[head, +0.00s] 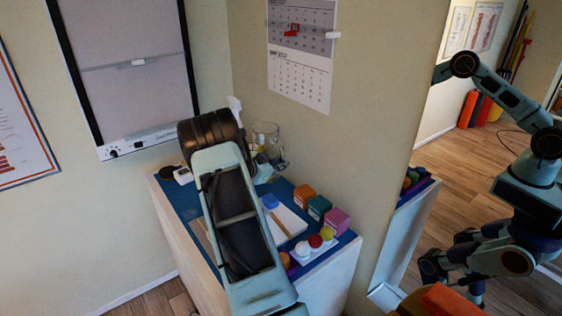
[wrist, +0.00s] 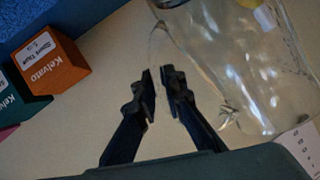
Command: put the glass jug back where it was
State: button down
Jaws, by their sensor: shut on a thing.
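The clear glass jug (head: 266,132) is at the back of the cabinet top, close to the wall corner, partly hidden behind my arm. In the wrist view the jug (wrist: 245,70) fills the right side, its body beside my fingers. My gripper (wrist: 160,82) has its two dark fingers close together, shut on the jug's thin clear handle. The handle is hard to see against the pale background. I cannot tell whether the jug's base touches the cabinet top.
The cabinet has a blue top (head: 343,242). An orange box (head: 304,196), a teal box (head: 319,207) and a magenta box (head: 336,221) stand along the wall. A mirror at right reflects me.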

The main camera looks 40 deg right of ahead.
jog(key=shift+f, duration=1.05)
jog(key=c, duration=2)
grip_release()
jog(key=shift+a+f, duration=0.1)
jog(key=shift+f, duration=0.1)
jog(key=shift+r, duration=0.15)
jog(key=v, duration=1.2)
